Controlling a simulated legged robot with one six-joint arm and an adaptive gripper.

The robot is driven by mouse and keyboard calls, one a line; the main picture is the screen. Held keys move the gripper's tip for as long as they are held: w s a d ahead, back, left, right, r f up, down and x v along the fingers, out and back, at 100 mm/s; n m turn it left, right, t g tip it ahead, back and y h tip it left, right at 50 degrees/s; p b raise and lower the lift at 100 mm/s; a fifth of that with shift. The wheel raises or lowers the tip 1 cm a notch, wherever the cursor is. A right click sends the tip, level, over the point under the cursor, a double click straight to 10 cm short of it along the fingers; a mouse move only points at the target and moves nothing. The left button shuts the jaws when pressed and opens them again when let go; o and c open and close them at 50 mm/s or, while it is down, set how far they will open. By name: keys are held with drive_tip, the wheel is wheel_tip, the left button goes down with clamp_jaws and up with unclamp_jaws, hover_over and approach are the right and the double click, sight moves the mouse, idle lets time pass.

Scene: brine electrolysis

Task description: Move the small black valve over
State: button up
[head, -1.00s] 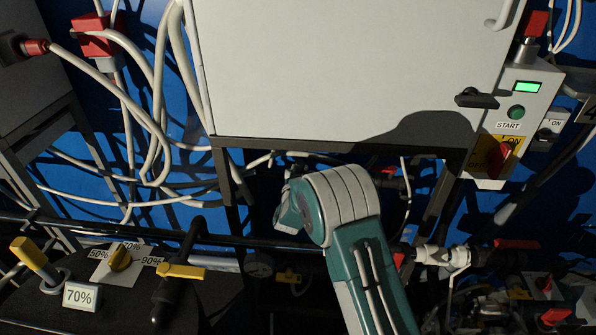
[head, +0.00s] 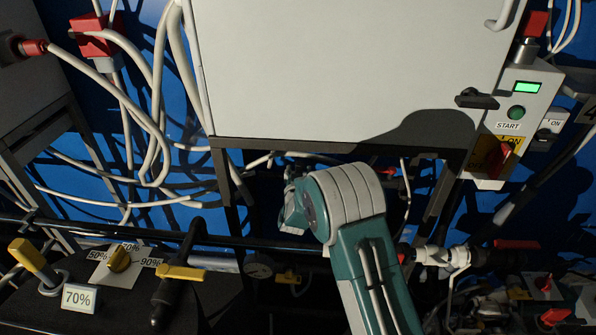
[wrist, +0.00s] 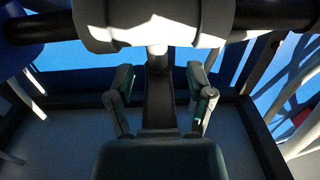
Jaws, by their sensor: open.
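In the wrist view, my gripper (wrist: 160,98) is open, its two teal fingers apart with nothing clasped. A short dark stem (wrist: 158,60) hangs from a white fitting (wrist: 150,22) on a black pipe, just beyond and between the fingertips. It may be the small black valve, but shadow makes this unclear.
A white pipe fitting (head: 440,256) with a red handle (head: 515,244) lies right of my arm. Loose white cables hang at the left. A control box (head: 518,115) shows a green display.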

drive_tip(key=s, duration=0.7)
drive_tip(key=shift+s, duration=0.2)
drive_tip(key=shift+a, duration=0.1)
drive_tip(key=s+d+r+g+y, duration=0.1)
drive_tip(key=s+d+r+g, duration=0.3)
drive_tip(key=r, duration=0.4)
drive_tip(key=s+d+r+g+y, duration=0.2)
drive_tip(key=s+d+r, duration=0.35)
drive_tip(key=r, duration=0.25)
drive_tip(key=s+d+r+g+h, duration=0.1)
drive_tip(key=s+d+g, duration=0.2)
drive_tip(key=s, duration=1.1)
drive_tip(key=s+d+r+g+h, duration=0.1)
drive_tip(key=s+d+g, duration=0.2)
drive_tip(key=s+d, duration=0.4)
drive_tip(key=s, duration=0.8)
drive_tip(key=shift+h, duration=0.3)
